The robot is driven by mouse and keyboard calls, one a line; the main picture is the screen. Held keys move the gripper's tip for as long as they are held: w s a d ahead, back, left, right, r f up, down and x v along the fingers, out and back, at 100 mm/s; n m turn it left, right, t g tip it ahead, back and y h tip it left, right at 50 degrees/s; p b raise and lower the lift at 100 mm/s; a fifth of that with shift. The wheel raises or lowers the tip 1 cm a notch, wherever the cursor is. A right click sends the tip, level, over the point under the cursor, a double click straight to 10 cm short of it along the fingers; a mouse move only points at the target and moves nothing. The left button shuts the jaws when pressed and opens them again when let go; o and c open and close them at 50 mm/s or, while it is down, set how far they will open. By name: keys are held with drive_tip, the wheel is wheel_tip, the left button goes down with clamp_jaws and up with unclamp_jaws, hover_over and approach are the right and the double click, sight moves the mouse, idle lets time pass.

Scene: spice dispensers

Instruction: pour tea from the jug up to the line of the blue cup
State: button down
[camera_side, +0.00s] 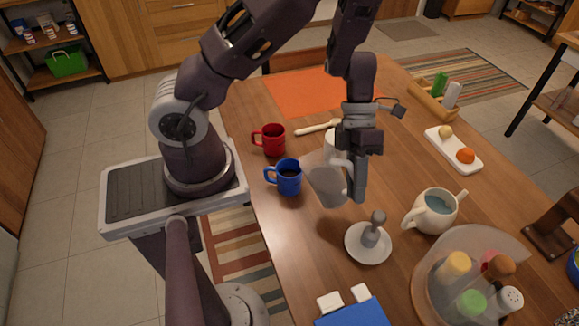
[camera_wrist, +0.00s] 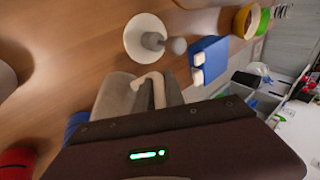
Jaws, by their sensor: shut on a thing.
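The blue cup (camera_side: 287,180) stands upright on the table, its handle to the left; part of it shows at the lower left of the wrist view (camera_wrist: 76,124). A pale, translucent jug (camera_side: 323,182) is just right of the cup, apparently tilted towards it. My gripper (camera_side: 357,188) is shut on the jug; a pale handle (camera_wrist: 152,88) shows between the fingers in the wrist view. Whether the jug's lip is over the cup is unclear. The cup's line, its inside level and any tea stream cannot be made out.
A red cup (camera_side: 270,140) stands behind the blue cup. A white saucer-like stand with a grey knob (camera_side: 368,244) is in front of my gripper. A white pitcher with bluish contents (camera_side: 436,212) and a round spice holder (camera_side: 425,270) are to the right. An orange mat (camera_side: 300,92) lies behind.

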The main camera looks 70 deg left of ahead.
sight(350, 166)
drive_tip(key=shift+s+a+f, duration=0.1)
drive_tip(key=shift+s+a, duration=0.05)
drive_tip(key=shift+a, duration=0.05)
drive_tip(key=shift+h, duration=0.3)
drive_tip(key=shift+s+a+r+m+t+h, duration=0.15)
drive_tip(key=shift+a+r+t+h, duration=0.1)
drive_tip(key=shift+r+h, duration=0.35)
drive_tip(key=shift+s+a+r+m+t+h, duration=0.15)
drive_tip(key=shift+a+r+t+h, duration=0.15)
drive_tip(key=shift+r, duration=0.45)
drive_tip(key=shift+s+a+r+m+t+h, duration=0.15)
drive_tip(key=shift+a+r+t+h, duration=0.2)
drive_tip(key=shift+r, duration=0.35)
idle(2.7)
drive_tip(key=d+f+y, duration=0.1)
drive_tip(key=w+f+g+y, duration=0.1)
drive_tip(key=d+f+n+g+y, duration=0.1)
drive_tip(key=shift+w+d+f+y, duration=0.2)
drive_tip(key=shift+d+f+y, duration=0.05)
drive_tip(key=shift+d+f, duration=0.1)
drive_tip(key=shift+w+d+r+y, duration=0.25)
drive_tip(key=shift+w+d+y, duration=0.05)
drive_tip(key=shift+d+y, duration=0.15)
wheel_tip(350, 166, up, 7)
drive_tip(key=w+d+n+g+y, duration=0.1)
drive_tip(key=d+g+y, duration=0.1)
drive_tip(key=g+y, duration=0.1)
drive_tip(key=shift+w+d+y, duration=0.2)
drive_tip(key=shift+d+y, duration=0.15)
drive_tip(key=shift+y, duration=0.4)
